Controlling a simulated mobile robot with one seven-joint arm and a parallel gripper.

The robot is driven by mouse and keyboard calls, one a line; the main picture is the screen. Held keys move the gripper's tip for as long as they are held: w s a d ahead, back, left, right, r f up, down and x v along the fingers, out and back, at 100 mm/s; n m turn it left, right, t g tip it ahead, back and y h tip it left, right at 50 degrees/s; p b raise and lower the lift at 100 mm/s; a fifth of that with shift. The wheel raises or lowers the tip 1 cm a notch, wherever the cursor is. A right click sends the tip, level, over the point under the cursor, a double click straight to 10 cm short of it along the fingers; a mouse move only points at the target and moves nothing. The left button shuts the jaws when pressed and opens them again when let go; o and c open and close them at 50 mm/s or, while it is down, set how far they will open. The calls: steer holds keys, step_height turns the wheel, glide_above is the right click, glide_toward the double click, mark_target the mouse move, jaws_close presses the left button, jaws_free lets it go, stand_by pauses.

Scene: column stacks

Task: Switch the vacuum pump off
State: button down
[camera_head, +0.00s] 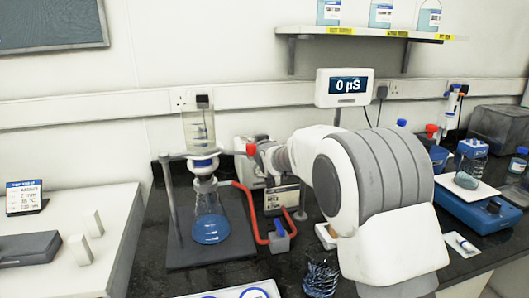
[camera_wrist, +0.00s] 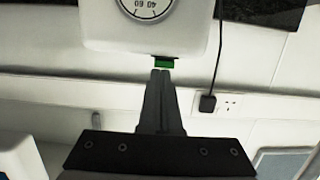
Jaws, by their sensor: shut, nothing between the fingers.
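The vacuum pump (camera_wrist: 190,35) is a pale box with a round dial (camera_wrist: 148,6), and it fills the top of the wrist view. A green switch (camera_wrist: 163,62) shows at its edge. My gripper (camera_wrist: 160,72) is shut and empty, its fingertips right at the green switch; I cannot tell whether they touch it. In the head view the pump (camera_head: 243,170) stands at the back of the bench, partly hidden by my arm. My gripper's fingertips cannot be made out clearly there.
Left of the pump, a stand holds a glass column (camera_head: 199,130) over a flask of blue liquid (camera_head: 210,222). A red hose (camera_head: 251,205) runs near the pump. A conductivity display (camera_head: 345,87) stands behind my arm. A black cable (camera_wrist: 218,60) runs to a wall socket (camera_wrist: 230,104).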

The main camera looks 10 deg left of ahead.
steer(key=v, duration=1.5)
steer(key=shift+s, duration=0.1)
steer(key=s+d+f+m+g+h, duration=0.2)
steer(key=s+d+m+g+h, duration=0.3)
steer(key=s+d, duration=1.75)
steer(key=s+d+f+g+h, duration=0.2)
steer(key=s+d+f+g, duration=0.15)
steer(key=s, duration=0.75)
step_height(320, 180, up, 12)
steer(key=p, duration=1.2)
steer(key=shift+w+d, duration=0.2)
steer(key=shift+d, duration=0.15)
